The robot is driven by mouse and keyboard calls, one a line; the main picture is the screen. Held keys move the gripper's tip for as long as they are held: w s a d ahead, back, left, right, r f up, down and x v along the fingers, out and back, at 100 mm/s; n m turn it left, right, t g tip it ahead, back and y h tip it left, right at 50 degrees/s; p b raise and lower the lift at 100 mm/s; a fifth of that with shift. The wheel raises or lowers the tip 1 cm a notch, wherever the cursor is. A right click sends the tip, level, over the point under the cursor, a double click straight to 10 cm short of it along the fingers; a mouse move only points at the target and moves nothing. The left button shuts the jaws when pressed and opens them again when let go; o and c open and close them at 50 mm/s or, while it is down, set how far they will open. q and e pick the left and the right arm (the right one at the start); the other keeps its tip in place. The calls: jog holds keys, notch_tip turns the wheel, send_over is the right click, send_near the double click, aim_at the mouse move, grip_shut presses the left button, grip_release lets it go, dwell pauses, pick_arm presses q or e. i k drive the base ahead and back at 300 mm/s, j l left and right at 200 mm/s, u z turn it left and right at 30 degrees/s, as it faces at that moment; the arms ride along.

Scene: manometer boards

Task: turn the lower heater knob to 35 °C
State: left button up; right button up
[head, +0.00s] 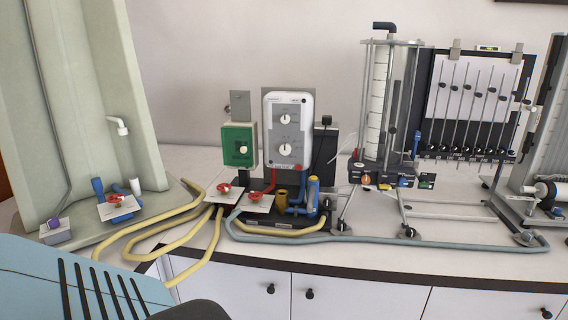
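The heater unit (301,103) is a white and grey box standing upright on the bench, near the middle of the head view. Its face carries two round white knobs, one above the other. The lower heater knob (284,150) has a dark pointer mark and a scale around it, too small to read. The upper knob (285,119) looks much the same. A red part sits at the lower right of the face. Neither of my grippers is in view, and nothing covers the lower knob.
A green box (239,145) stands just left of the heater. Red valves on white plates (223,194), yellow hoses (190,239) and a grey pipe (430,244) lie in front. A clear column rig (377,100) and a manometer board (470,105) stand to the right.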

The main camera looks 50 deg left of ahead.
aim_at(285, 148)
jog(key=u, duration=1.6)
